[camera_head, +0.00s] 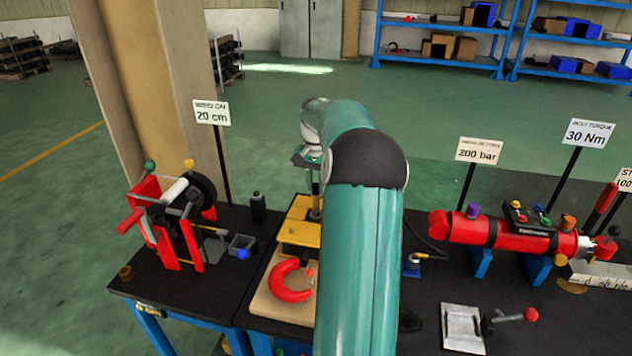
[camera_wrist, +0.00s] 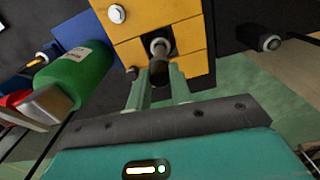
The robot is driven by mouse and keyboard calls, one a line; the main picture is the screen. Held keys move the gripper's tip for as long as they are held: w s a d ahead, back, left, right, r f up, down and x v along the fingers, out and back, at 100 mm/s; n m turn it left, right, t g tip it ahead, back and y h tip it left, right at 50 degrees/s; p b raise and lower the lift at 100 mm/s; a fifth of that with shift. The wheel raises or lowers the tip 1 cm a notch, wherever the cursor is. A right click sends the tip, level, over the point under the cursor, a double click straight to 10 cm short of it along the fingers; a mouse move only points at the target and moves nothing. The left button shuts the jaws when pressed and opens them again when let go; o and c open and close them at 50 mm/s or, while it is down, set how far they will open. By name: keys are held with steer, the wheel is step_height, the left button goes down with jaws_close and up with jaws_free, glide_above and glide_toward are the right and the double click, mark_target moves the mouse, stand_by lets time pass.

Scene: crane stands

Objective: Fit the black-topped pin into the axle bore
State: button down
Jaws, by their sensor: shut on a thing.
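My gripper shows in the wrist view (camera_wrist: 158,88), its two pale green fingers closed on the dark top of the black-topped pin (camera_wrist: 159,71). Beyond the dark top, a round metal ring (camera_wrist: 160,46) sits in a dark notch of a yellow block (camera_wrist: 190,42). I cannot tell whether this ring is part of the pin or the rim of the axle bore. In the head view, the yellow block (camera_head: 300,228) stands below my gripper, with a grey metal shaft above it. The pin's tip and its seating are hidden.
A red hook (camera_head: 290,282) lies on a wooden board in front of the yellow block. A red-framed winch (camera_head: 175,215) stands left, and a red cylinder (camera_head: 510,236) right. In the wrist view, a green cylinder (camera_wrist: 75,75) is close on the left. Sign posts rise behind the benches.

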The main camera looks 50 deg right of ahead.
mark_target(316, 210)
steer(key=shift+f, duration=3.5)
stand_by(0.3)
steer(key=c, duration=1.2)
jaws_free()
steer(key=shift+r, duration=2.45)
steer(key=shift+r, duration=0.1)
step_height(316, 210, up, 14)
steer(key=shift+f, duration=0.15)
steer(key=shift+w+a, duration=0.1)
